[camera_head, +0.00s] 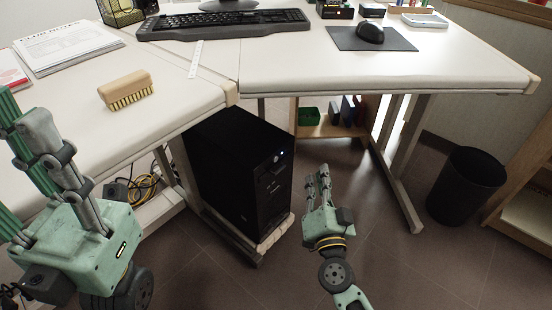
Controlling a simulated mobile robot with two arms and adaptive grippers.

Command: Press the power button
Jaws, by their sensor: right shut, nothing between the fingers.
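A black computer tower (238,172) stands upright under the desk on a low stand. A small lit spot, which looks like the power button (283,153), shows near the top of its front face. My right gripper (323,170) is shut and empty. Its fingers point up and away, to the right of the tower's front and a little lower than the lit spot, apart from it in the picture. My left gripper (30,118) is large at the left edge, over the left desk.
The desk (300,66) overhangs the tower. A keyboard (225,23), mouse (370,32) and brush (126,90) lie on top. A desk leg (400,185) and black bin (466,185) stand right. Cables (140,188) lie left of the tower. Floor around my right gripper is clear.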

